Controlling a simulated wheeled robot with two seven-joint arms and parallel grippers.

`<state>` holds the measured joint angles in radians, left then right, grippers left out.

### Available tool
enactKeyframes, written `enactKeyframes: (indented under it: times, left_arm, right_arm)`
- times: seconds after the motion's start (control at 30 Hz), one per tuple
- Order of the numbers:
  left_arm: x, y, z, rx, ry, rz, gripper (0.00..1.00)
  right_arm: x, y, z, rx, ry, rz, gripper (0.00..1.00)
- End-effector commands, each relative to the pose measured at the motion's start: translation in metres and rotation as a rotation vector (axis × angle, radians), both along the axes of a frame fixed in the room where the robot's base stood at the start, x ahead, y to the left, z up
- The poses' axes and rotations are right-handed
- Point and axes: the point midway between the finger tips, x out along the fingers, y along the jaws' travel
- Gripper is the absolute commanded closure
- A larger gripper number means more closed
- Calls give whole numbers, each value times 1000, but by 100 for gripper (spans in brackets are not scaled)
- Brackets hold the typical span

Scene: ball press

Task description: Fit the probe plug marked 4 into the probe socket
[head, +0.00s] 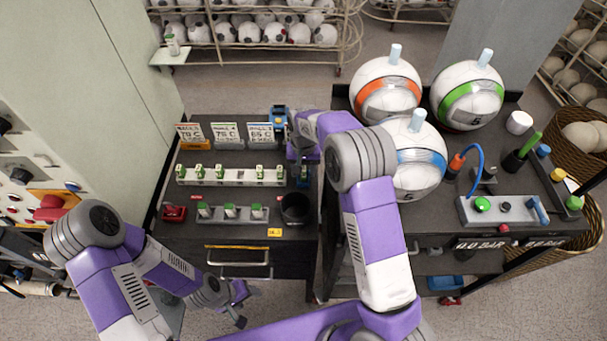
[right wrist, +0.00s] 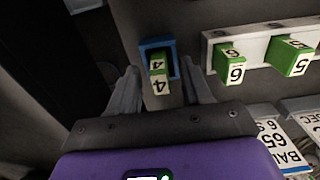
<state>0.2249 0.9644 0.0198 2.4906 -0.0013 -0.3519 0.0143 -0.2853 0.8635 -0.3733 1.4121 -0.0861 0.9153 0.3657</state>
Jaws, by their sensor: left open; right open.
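The plug marked 4 (right wrist: 159,84), green with pale numbered faces, stands at a blue square socket (right wrist: 171,49) in the right wrist view. How deep it sits cannot be told. The blue socket also shows in the head view (head: 304,182), just right of the white plug rack; the plug is hard to make out there. My right gripper (right wrist: 160,82) is open, with one finger on each side of the plug and visible gaps; it shows partly behind my arm in the head view (head: 303,162). My left gripper (head: 239,305) is open and empty, low in front of the cabinet.
The white rack (head: 232,184) holds several green plugs, including 6 (right wrist: 235,66) and 5 (right wrist: 295,58). Temperature cards (head: 228,135) stand behind it. In front are a grey strip (head: 211,219) with green-topped parts and a black cup (head: 295,208). Balls stand on the right-hand bench.

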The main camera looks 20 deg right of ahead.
Motion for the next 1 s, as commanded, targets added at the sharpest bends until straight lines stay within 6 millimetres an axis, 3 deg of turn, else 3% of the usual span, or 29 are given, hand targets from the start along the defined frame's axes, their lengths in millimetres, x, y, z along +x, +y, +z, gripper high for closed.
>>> enactKeyframes:
  times: [0.03, 0.33, 0.67, 1.0]
  left_arm:
    - [0, 0, 0, 0, 0, 0, 39]
    - [0, 0, 0, 0, 0, 0, 39]
    - [0, 0, 1, 0, 0, 0, 39]
    - [0, 0, 6, 0, 0, 0, 39]
  right_arm:
    - [0, 0, 0, 0, 0, 0, 56]
    - [0, 0, 0, 0, 0, 0, 100]
    - [0, 0, 6, 0, -2, 0, 100]
    - [1, 0, 70, 1, -4, 0, 100]
